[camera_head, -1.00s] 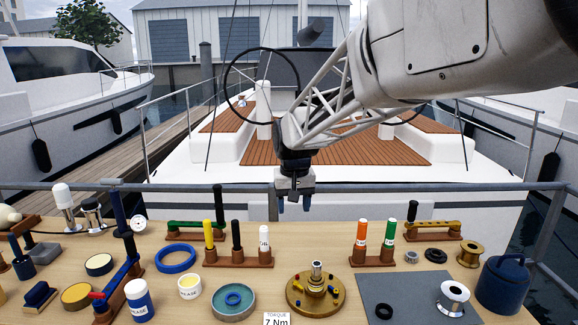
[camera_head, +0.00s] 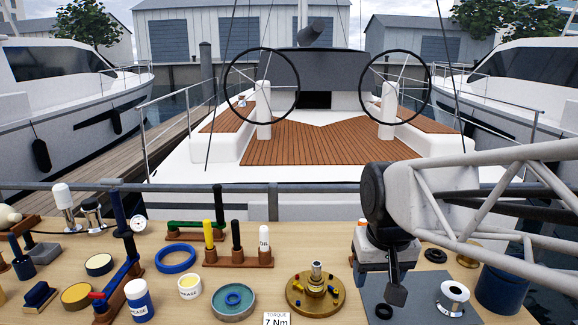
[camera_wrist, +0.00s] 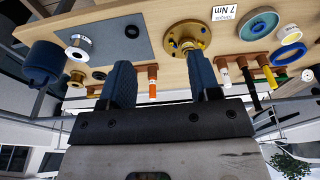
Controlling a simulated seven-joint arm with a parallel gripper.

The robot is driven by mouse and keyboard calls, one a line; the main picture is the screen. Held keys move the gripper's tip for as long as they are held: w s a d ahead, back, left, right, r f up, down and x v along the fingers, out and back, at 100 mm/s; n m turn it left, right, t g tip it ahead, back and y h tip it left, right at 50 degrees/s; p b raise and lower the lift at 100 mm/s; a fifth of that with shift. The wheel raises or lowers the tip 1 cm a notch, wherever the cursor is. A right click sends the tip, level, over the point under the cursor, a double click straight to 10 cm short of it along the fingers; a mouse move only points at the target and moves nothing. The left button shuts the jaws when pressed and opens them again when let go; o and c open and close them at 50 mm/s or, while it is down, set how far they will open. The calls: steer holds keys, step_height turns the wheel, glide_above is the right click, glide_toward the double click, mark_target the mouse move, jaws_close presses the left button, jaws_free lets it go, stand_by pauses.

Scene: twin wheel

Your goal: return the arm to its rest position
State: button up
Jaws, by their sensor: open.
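My gripper (camera_head: 379,283) is at the right of the head view, above the right part of the workbench and near the grey mat (camera_head: 416,313). Its fingers point down. In the wrist view my gripper (camera_wrist: 160,78) is open, with its two dark fingers apart and nothing held between them. The arm comes in from the right edge of the head view.
A brass flange (camera_head: 315,292) stands left of the gripper. A silver ring part (camera_head: 452,297) and a black ring (camera_head: 384,311) lie on the mat. A rack with yellow, black and white handles (camera_head: 238,258) stands mid-bench. A rail (camera_head: 230,187) runs behind the bench.

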steer(key=s+d+f, duration=0.3)
steer(key=s+f, duration=0.1)
steer(key=s, duration=0.6)
steer(key=shift+s+m, duration=0.3)
steer(key=shift+s, duration=0.05)
